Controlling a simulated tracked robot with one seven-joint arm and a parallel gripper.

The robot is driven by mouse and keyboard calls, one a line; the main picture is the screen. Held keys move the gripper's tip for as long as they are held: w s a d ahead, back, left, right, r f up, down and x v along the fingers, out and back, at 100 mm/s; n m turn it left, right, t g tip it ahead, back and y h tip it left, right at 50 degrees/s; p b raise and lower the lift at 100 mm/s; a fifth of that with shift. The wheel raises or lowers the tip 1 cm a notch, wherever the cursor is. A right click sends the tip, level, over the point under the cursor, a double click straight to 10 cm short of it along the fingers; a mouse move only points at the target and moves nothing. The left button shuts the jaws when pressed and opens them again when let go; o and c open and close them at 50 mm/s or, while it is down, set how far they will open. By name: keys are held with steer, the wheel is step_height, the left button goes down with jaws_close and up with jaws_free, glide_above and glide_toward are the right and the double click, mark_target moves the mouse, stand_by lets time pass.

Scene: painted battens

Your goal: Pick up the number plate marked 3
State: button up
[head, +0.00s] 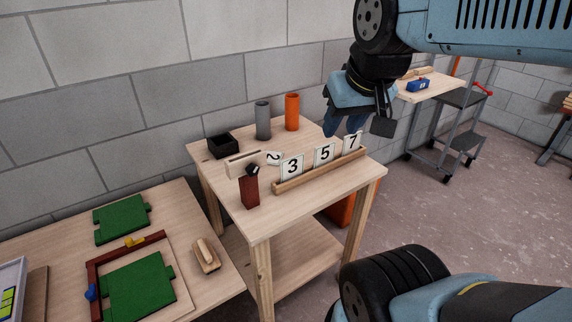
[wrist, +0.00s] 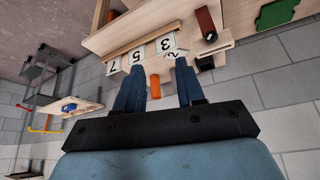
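The number plate marked 3 (head: 292,166) is a white square with a black digit. It stands upright at the left end of a wooden rack (head: 320,172) on the small table. Plates 5 (head: 324,154) and 7 (head: 352,142) stand to its right in the same rack. My gripper (head: 344,130) is in the air above the right part of the rack, apart from the plates. In the wrist view my gripper (wrist: 159,63) is open, with nothing between its fingers; plate 3 (wrist: 166,43) shows beyond the fingertips.
A plate marked 2 (head: 273,158) leans or lies beside a pale slotted block (head: 243,164). A dark red block (head: 250,191) stands in front. A black box (head: 222,146), grey cylinder (head: 263,120) and orange cylinder (head: 292,112) stand behind. The table front right is clear.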

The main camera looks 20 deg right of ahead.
steer(key=w+m+g, duration=0.1)
steer(key=w+m, duration=0.2)
steer(key=w, duration=0.4)
steer(key=m+g, duration=0.5)
steer(key=m, duration=0.7)
glide_above(292, 163)
step_height(292, 163, down, 15)
steer(key=f, duration=0.8)
steer(key=shift+w+a+f, duration=0.1)
steer(key=shift+w+a, duration=0.05)
steer(key=shift+w, duration=0.05)
steer(key=shift+w+d+f, duration=0.1)
steer(key=shift+d+f, duration=0.05)
steer(key=shift+f, duration=1.2)
steer(key=shift+d+f, duration=0.1)
steer(key=shift+f, duration=1.25)
steer(key=shift+c, duration=0.4)
jaws_close()
